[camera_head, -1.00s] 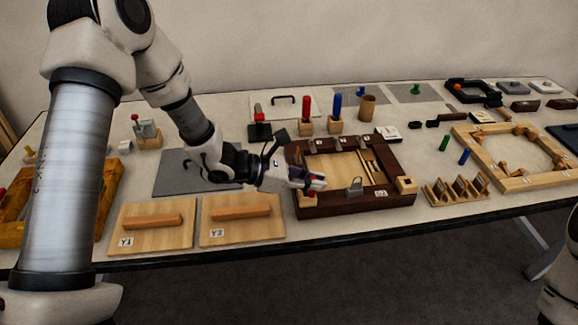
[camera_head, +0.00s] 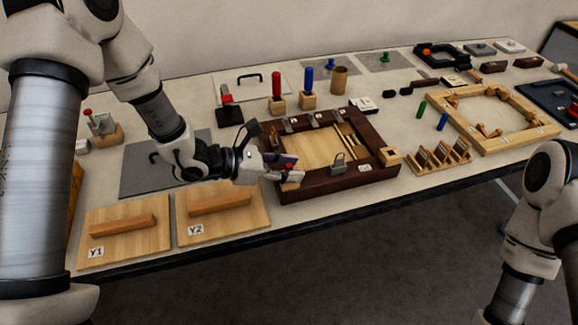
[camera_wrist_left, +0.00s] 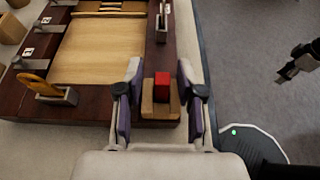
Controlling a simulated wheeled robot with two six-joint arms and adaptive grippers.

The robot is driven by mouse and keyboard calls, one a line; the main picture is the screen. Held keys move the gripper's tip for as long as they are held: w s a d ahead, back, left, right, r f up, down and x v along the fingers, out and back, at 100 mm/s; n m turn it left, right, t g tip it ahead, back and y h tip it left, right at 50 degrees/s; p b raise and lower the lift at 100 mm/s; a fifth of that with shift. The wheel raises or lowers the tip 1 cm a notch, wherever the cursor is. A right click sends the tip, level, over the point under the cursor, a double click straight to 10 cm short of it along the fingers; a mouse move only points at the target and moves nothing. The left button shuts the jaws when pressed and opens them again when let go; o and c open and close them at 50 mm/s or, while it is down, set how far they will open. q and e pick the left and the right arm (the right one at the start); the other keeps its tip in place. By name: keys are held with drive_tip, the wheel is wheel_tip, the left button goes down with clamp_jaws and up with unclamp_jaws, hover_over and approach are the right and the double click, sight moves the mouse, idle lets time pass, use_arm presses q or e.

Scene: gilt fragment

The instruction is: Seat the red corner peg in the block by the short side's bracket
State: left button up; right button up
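The dark wooden frame (camera_head: 330,183) lies on the table near its front edge. At its front-left corner, a light wooden block (camera_wrist_left: 148,104) holds the upright red peg (camera_wrist_left: 162,86). My left gripper (camera_head: 290,168) is at this corner; in the left wrist view its open fingers (camera_wrist_left: 157,98) stand either side of the peg, with gaps. My right gripper is not clearly visible.
A grey bracket (camera_head: 337,164) stands on the frame's front rail. Boards Y1 (camera_head: 125,232) and Y2 (camera_head: 222,208) lie left of the frame. Red (camera_head: 277,85) and blue (camera_head: 307,78) handled pieces stand behind it. A slotted rack (camera_head: 440,157) is at its right.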

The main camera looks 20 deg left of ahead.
use_arm(q)
drive_tip(key=shift+s+r, duration=0.1)
drive_tip(key=shift+r, duration=0.05)
drive_tip(key=p+v, duration=0.1)
drive_tip(key=v, duration=1)
drive_tip(key=shift+s+a+p, duration=0.2)
drive_tip(key=shift+a+p, duration=0.1)
drive_tip(key=shift+r, duration=0.1)
